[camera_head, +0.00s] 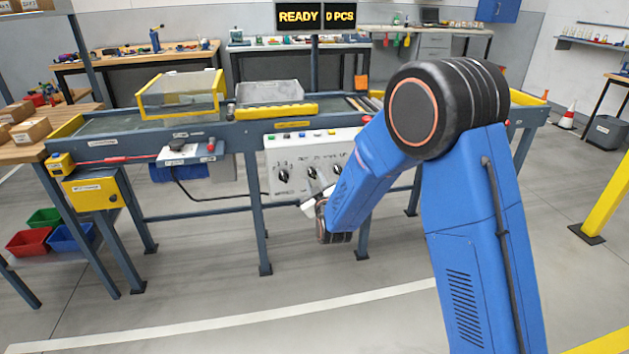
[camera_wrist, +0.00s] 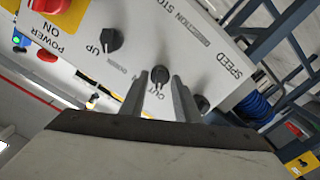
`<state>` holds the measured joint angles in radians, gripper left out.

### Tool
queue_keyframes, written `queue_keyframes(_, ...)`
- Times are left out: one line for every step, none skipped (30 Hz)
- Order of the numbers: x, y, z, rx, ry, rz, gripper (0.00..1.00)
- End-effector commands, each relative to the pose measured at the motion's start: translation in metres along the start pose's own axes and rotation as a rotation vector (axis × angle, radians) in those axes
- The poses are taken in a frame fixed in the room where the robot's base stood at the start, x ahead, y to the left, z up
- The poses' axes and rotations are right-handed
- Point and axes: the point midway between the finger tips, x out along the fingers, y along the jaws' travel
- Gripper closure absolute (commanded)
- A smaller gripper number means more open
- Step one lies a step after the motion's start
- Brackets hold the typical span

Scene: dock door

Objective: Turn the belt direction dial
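The grey control panel (camera_head: 300,150) hangs on the front of the conveyor. Three dark dials show on it in the head view; the middle dial (camera_head: 312,173) is nearest my gripper (camera_head: 314,198). In the wrist view the panel (camera_wrist: 140,22) is tilted, and the middle dial (camera_wrist: 157,78) has "OUT" beside it and a label ending in "STOP" above. My gripper (camera_wrist: 160,80) is open, with its two fingers apart on either side of this dial's near end. I cannot tell whether they touch it. The arm hides part of the panel's right side.
In the wrist view another dial (camera_wrist: 110,40) marked "UP" sits left, and one near "SPEED" (camera_wrist: 202,104) sits right. A red button (camera_wrist: 48,55) is at the left edge. The conveyor (camera_head: 110,125) carries a yellow-framed guard (camera_head: 180,95). Open floor lies in front.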

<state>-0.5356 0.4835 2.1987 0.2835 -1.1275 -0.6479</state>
Motion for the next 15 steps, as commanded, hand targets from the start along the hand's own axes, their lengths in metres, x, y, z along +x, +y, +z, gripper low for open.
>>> queue_keyframes(-0.0001, 0.0000, 0.0001, 0.000, 0.000, 0.000, 0.71)
queue_keyframes(-0.0001, -0.0001, 0.0000, 0.000, 0.000, 0.000, 0.71)
queue_keyframes(-0.0002, 0.0000, 0.0001, 0.000, 0.000, 0.000, 0.71)
queue_keyframes(-0.0002, -0.0001, 0.0001, 0.000, 0.000, 0.000, 0.76)
queue_keyframes(-0.0002, -0.0001, 0.0000, 0.000, 0.000, 0.000, 0.83)
queue_keyframes(-0.0003, -0.0001, 0.0001, 0.000, 0.000, 0.000, 0.93)
queue_keyframes(-0.0003, -0.0001, 0.0000, 0.000, 0.000, 0.000, 1.00)
queue_keyframes(-0.0003, -0.0001, 0.0001, 0.000, 0.000, 0.000, 1.00)
queue_keyframes(-0.0003, -0.0001, 0.0001, 0.000, 0.000, 0.000, 1.00)
queue_keyframes(-0.0003, -0.0001, 0.0000, 0.000, 0.000, 0.000, 1.00)
queue_keyframes(-0.0004, -0.0001, 0.0001, 0.000, 0.000, 0.000, 1.00)
queue_keyframes(-0.0004, -0.0002, 0.0001, 0.000, 0.000, 0.000, 1.00)
queue_keyframes(-0.0004, -0.0002, 0.0001, 0.001, 0.000, 0.000, 1.00)
queue_keyframes(-0.0004, -0.0002, 0.0001, 0.003, 0.000, 0.000, 1.00)
queue_keyframes(-0.0004, -0.0002, 0.0001, 0.007, 0.000, 0.000, 1.00)
